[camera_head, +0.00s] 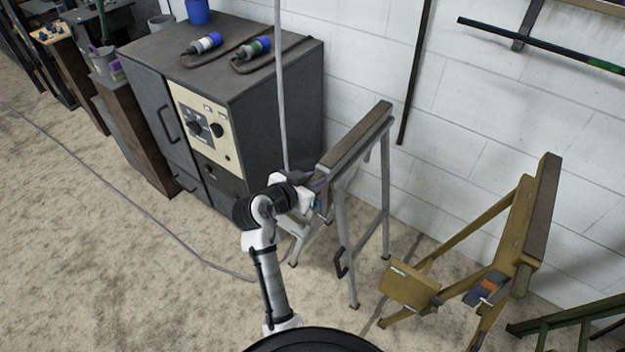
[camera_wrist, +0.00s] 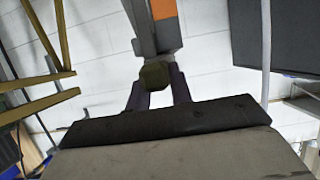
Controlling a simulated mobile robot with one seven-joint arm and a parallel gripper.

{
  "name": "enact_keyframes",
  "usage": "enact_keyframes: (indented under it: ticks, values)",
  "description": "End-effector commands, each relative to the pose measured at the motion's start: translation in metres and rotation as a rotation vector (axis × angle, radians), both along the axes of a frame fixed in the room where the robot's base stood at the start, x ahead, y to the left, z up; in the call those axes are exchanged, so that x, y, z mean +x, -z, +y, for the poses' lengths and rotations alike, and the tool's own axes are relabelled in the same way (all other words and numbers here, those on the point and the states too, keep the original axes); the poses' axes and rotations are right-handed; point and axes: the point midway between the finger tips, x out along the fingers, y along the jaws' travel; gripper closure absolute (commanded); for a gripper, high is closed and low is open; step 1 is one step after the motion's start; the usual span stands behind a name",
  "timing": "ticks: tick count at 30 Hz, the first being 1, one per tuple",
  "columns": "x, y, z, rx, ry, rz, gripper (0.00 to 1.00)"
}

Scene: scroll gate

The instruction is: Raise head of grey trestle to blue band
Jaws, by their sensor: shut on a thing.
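The grey trestle (camera_head: 385,180) stands by the wall, its long head (camera_head: 352,138) on top with a brown upper face. My gripper (camera_head: 314,193) is at the trestle's near side, below the head. In the wrist view, my gripper (camera_wrist: 158,80) has its two fingers closed on a dark olive knob (camera_wrist: 154,73). The knob sits at the end of a grey post (camera_wrist: 145,25) carrying an orange band (camera_wrist: 164,9). I cannot clearly make out the blue band on this trestle; my gripper covers part of its post in the head view.
A dark cabinet (camera_head: 245,110) stands close left of the trestle, with plugs and cables on top. A thin upright pole (camera_head: 281,80) rises near my gripper. A yellow trestle (camera_head: 520,230) stands to the right. Open floor (camera_head: 120,260) lies at left, crossed by a cable.

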Motion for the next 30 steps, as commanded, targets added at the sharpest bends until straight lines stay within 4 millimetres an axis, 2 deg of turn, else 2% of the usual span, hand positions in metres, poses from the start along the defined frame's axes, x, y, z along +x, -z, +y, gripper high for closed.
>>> enact_keyframes:
  ticks: [1, 4, 6, 14, 15, 19, 30]
  values:
    - [0.001, -0.024, 0.000, -0.001, 0.000, -0.023, 1.00]
    - [0.001, -0.045, -0.001, 0.000, 0.001, -0.027, 1.00]
    - [0.002, -0.051, -0.001, -0.002, 0.001, -0.028, 1.00]
    - [0.002, -0.051, 0.000, -0.003, 0.000, -0.030, 1.00]
    - [0.002, -0.050, 0.000, -0.002, 0.000, -0.029, 0.74]
    - [0.001, -0.049, 0.000, -0.002, 0.000, -0.025, 0.57]
    - [-0.002, -0.047, 0.003, -0.002, -0.001, -0.020, 0.56]
